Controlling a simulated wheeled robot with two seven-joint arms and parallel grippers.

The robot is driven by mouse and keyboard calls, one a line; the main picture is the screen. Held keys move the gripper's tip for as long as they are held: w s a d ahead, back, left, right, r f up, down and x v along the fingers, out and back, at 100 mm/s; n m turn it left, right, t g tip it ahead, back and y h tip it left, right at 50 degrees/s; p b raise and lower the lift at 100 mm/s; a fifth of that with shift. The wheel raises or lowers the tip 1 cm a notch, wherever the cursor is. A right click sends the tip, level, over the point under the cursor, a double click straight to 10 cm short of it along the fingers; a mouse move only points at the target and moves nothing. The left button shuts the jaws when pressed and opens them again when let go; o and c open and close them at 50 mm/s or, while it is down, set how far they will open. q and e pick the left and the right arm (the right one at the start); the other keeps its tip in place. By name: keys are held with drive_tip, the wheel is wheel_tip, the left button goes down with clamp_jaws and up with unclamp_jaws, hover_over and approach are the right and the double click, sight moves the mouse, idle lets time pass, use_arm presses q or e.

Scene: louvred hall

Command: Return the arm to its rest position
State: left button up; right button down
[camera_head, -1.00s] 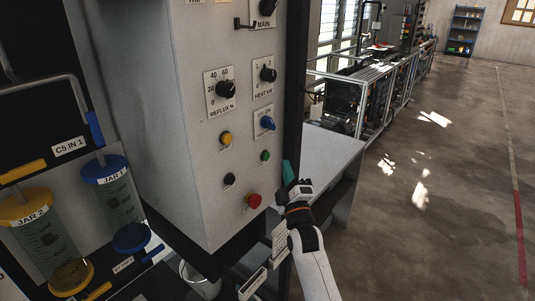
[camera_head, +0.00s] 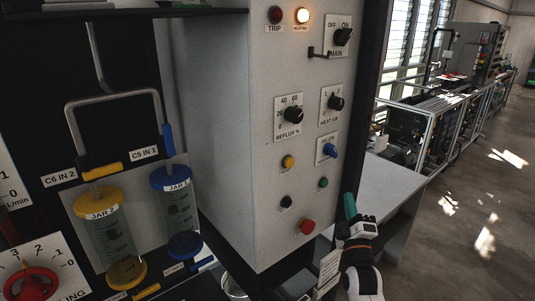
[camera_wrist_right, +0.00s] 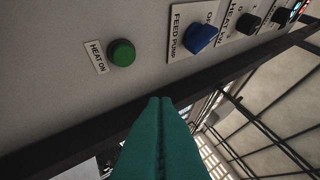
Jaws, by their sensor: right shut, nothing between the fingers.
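My right gripper (camera_head: 350,206) is at the lower right of the control panel in the head view, beside the panel's dark right edge. Its green fingers (camera_wrist_right: 160,130) are shut with nothing between them in the right wrist view. They are apart from the green HEAT ON button (camera_wrist_right: 122,52) and the blue FEED PUMP knob (camera_wrist_right: 201,38). In the head view the green button (camera_head: 323,183) sits to the left of the gripper, above the red button (camera_head: 307,227). My left gripper is not in view.
The grey control cabinet (camera_head: 225,120) fills the middle, with a lit HEATING lamp (camera_head: 302,16). JAR 2 (camera_head: 112,240) and JAR 1 (camera_head: 178,210) stand at the left. A grey table (camera_head: 385,190) is behind my right arm. Open floor (camera_head: 480,220) lies to the right.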

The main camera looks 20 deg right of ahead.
drive_tip(key=s+a+f+m+g+y, duration=0.25)
drive_tip(key=s+a+f+g, duration=0.2)
drive_tip(key=f, duration=0.25)
drive_tip(key=s+a+f+m+g+y, duration=0.1)
drive_tip(key=s+a+f+g+y, duration=0.3)
drive_tip(key=f, duration=0.4)
drive_tip(key=s+a+f+m+g, duration=0.2)
drive_tip(key=s+a+g, duration=0.1)
drive_tip(key=s, duration=0.5)
drive_tip(key=s+a+f+m+g, duration=0.1)
drive_tip(key=s+a+f+g, duration=0.15)
drive_tip(key=s, duration=0.55)
drive_tip(key=s+a+f+m+g, duration=0.2)
drive_tip(key=s+a+g, duration=0.15)
drive_tip(key=s, duration=0.45)
wheel_tip(320, 180, down, 27)
drive_tip(key=s+g, duration=0.2)
drive_tip(key=s+d+f, duration=0.1)
drive_tip(key=s+f, duration=0.6)
drive_tip(key=s, duration=0.1)
drive_tip(key=s+d+f+g, duration=0.1)
drive_tip(key=s+d+f, duration=0.1)
drive_tip(key=s+f, duration=0.6)
drive_tip(key=shift+d, duration=0.25)
drive_tip(key=shift+g, duration=0.25)
